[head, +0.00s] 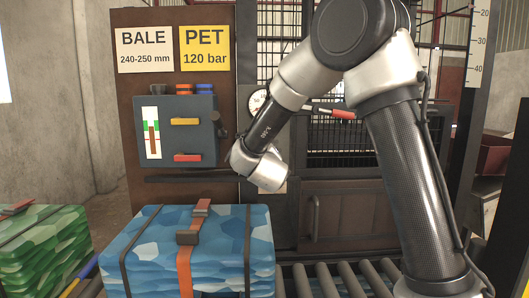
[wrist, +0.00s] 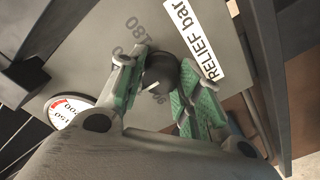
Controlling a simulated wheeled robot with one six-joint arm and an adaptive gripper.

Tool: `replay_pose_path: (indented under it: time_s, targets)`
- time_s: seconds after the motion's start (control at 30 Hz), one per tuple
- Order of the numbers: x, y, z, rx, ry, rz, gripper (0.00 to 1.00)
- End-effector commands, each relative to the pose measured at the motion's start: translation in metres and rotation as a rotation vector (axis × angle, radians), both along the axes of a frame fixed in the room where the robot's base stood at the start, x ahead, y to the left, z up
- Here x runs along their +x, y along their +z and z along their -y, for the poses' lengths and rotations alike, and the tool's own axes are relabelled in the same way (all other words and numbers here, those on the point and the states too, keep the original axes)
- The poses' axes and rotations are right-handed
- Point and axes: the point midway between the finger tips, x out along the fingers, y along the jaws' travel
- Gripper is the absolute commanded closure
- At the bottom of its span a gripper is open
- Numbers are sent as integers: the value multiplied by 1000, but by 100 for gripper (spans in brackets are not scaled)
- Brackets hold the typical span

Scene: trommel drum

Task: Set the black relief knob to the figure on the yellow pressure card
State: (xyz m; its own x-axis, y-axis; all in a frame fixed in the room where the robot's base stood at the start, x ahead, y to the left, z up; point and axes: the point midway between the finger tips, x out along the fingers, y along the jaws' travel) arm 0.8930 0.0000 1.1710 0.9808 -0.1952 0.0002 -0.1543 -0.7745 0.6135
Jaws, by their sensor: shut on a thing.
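The yellow pressure card (head: 205,48) on the brown panel reads "PET 120 bar". The black relief knob (wrist: 166,68) shows in the wrist view beside a white label (wrist: 198,43) reading "RELIEF bar". My gripper (wrist: 160,72) is shut on the knob, with a green-padded finger on either side. A short white mark (wrist: 152,87) shows on the knob, pointing toward the lower left of the picture. In the head view my arm's wrist hides the knob and fingertips.
A pressure gauge (wrist: 70,110) is left of my gripper in the wrist view. A white card (head: 145,50) reads "BALE 240-250 mm". A grey control box (head: 178,130) with yellow and red levers hangs left of my arm. A blue strapped bale (head: 225,240) lies below, beside rollers (head: 335,280).

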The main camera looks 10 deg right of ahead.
Motion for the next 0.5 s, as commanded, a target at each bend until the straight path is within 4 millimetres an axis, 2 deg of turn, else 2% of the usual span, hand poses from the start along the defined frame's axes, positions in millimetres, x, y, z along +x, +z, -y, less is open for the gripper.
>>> replay_pose_path:
  time_s: [0.47,0.5]
  targets:
    - [0,-1,0,-13,0,-5,89]
    - [0,-1,0,-13,0,-5,60]
